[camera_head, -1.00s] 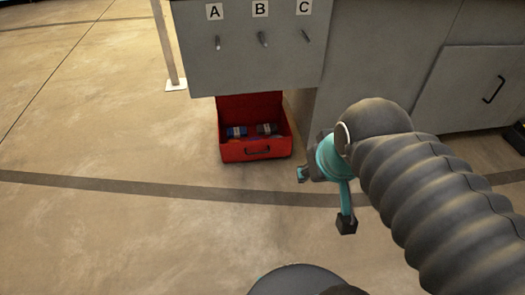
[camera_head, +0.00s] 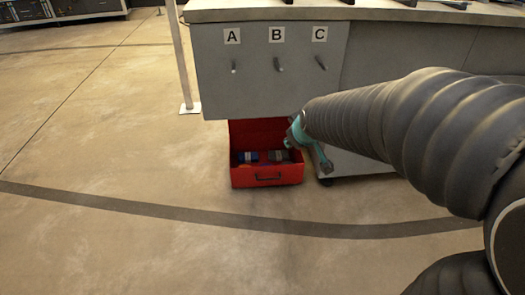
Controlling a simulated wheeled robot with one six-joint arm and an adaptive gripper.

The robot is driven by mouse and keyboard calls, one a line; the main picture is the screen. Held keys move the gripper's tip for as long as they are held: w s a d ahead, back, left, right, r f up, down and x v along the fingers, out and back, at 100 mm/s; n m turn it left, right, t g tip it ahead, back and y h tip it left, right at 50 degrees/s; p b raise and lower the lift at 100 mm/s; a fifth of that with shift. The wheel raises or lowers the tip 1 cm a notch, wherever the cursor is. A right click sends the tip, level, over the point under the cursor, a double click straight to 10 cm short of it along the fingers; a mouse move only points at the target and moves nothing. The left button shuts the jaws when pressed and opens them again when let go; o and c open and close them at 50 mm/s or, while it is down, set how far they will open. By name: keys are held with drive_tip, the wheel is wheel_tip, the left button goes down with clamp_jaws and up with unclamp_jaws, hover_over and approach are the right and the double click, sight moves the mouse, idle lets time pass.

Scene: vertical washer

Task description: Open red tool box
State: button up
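The red tool box (camera_head: 268,176) stands on the floor below the grey panel. Its lid (camera_head: 256,130) is raised at the back, and the box is open. A blue item (camera_head: 247,157) and a dark grey item (camera_head: 278,156) lie inside it. My gripper (camera_head: 309,149) is at the right end of the box in the picture, overlapping the lid's right side. I cannot tell whether it touches the box. Its teal fingers look spread apart, with nothing seen between them.
A grey panel (camera_head: 268,92) with hooks labelled A, B and C hangs over the box under a worktop (camera_head: 300,12). A thin post (camera_head: 181,60) stands on the left. The floor (camera_head: 110,150) in front and to the left is clear.

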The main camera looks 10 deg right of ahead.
sight(269, 179)
drive_tip(key=w+a+f+n+t+b, duration=0.1)
drive_tip(key=w+f+n+t+b, duration=0.4)
drive_tip(key=w+f, duration=1.65)
wheel_tip(269, 179, down, 28)
drive_tip(key=f+n+t+b, duration=0.1)
drive_tip(key=n+t, duration=0.1)
drive_tip(key=n, duration=0.6)
drive_tip(key=b+x, duration=0.1)
drive_tip(key=x, duration=0.8)
drive_tip(key=b+x, duration=0.1)
drive_tip(key=x, duration=0.3)
drive_tip(key=shift+w+a+r+b, duration=0.15)
drive_tip(key=shift+w+a+b, duration=0.15)
drive_tip(key=shift+w, duration=0.15)
drive_tip(key=shift+c, duration=0.3)
clamp_jaws()
